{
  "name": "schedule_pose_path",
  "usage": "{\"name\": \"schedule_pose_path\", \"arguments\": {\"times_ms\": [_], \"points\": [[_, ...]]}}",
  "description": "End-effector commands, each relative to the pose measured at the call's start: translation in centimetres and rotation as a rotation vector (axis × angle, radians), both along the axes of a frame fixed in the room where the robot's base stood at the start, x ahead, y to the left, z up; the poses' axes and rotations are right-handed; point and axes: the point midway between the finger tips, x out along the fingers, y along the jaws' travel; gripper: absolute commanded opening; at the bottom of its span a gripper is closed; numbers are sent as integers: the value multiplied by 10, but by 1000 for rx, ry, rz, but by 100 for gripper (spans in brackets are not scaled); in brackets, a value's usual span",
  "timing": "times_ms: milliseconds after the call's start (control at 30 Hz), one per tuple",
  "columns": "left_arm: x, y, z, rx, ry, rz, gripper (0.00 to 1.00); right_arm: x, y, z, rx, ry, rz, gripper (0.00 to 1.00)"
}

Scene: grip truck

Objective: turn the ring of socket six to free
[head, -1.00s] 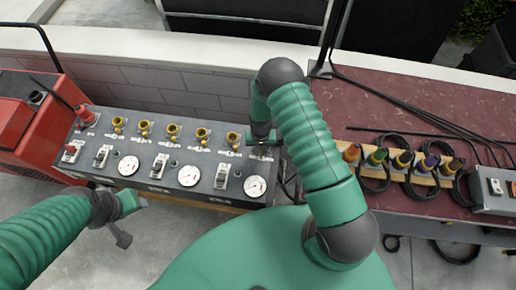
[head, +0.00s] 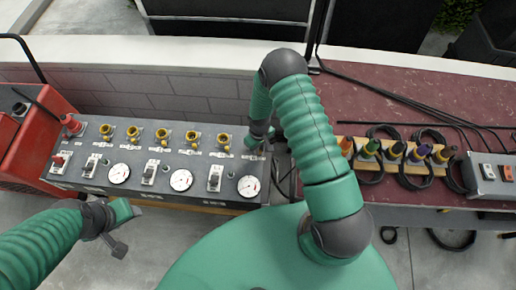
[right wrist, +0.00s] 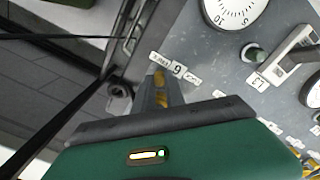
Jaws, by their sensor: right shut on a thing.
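The grey control panel (head: 130,187) carries a row of yellow ringed sockets (head: 162,134) along its back edge. Socket six is at the right end, hidden in the head view behind my right gripper (head: 255,140). In the right wrist view a label reading 6 (right wrist: 178,69) lies just beyond my right gripper (right wrist: 160,90). A little yellow of the ring of socket six (right wrist: 160,97) shows at its fingers. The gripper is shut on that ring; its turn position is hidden. My left gripper (head: 122,216) hangs in front of the panel, apart from it, jaws unclear.
The panel also has white gauges (head: 181,180), switches (head: 149,172) and a red knob (head: 70,124). A red machine (head: 30,130) stands at left. At right, coloured plugs with black cables (head: 395,152) and a grey box (head: 488,178) lie on a dark red table (head: 400,105).

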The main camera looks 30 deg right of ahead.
Motion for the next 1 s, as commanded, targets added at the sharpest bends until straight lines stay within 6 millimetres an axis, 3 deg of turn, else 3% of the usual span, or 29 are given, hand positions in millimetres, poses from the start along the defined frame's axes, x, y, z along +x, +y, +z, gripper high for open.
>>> {"name": "schedule_pose_path", "arguments": {"times_ms": [367,400,567,867,1000], "points": [[0,0,0,0,0,0,49,1,-2,1,-3,-1,5,0],[0,0,0,0,0,0,49,1,-2,1,-3,-1,4,18],[0,0,0,0,0,0,49,0,-2,1,-2,-1,4,37],[0,0,0,0,0,0,49,1,-1,2,-1,-1,4,37],[0,0,0,0,0,0,49,2,-1,19,-2,-2,4,37]]}}
